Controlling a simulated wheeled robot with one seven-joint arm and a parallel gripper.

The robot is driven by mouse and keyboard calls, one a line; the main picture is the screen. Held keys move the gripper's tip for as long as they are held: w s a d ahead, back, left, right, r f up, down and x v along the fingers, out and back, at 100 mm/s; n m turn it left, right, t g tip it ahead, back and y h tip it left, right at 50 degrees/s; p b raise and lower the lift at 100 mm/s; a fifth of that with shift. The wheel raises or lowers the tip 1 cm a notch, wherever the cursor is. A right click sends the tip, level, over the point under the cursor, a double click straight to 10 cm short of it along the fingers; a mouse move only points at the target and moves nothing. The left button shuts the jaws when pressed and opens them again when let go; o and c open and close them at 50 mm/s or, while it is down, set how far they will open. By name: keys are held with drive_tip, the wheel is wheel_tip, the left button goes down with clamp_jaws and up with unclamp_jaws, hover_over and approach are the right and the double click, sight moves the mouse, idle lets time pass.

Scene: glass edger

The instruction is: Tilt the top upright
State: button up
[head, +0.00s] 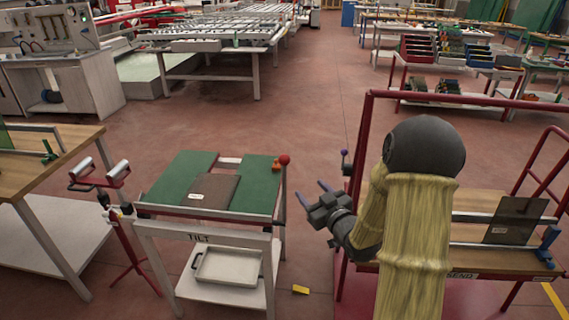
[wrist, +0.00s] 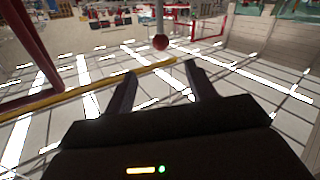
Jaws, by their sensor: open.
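The tilt table's top (head: 255,190) has green panels and lies flat on a white frame marked TILT. A dark brown glass sheet (head: 212,188) with a small label lies on it. A red ball knob (head: 284,160) tops a rod at the top's right edge. An orange knob (head: 276,165) is just beside it. My gripper (head: 312,193) is open and empty, to the right of the red knob and apart from it. In the wrist view, a red ball (wrist: 160,42) on a grey rod shows beyond and between the open fingertips (wrist: 160,69).
A white tray (head: 228,265) sits on the lower shelf. A red-framed rack (head: 363,160) stands close on the right. A red roller stand (head: 120,225) and wooden bench (head: 60,155) are left. A yellow block (head: 300,289) lies on the floor.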

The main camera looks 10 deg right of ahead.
sight(287, 163)
drive_tip(key=shift+r, duration=0.15)
drive_tip(key=p+x, duration=0.4)
drive_tip(key=x, duration=1.3)
drive_tip(key=shift+w+a+r+p, duration=0.15)
drive_tip(key=shift+w+a+p, duration=0.05)
drive_tip(key=shift+p, duration=0.1)
clamp_jaws()
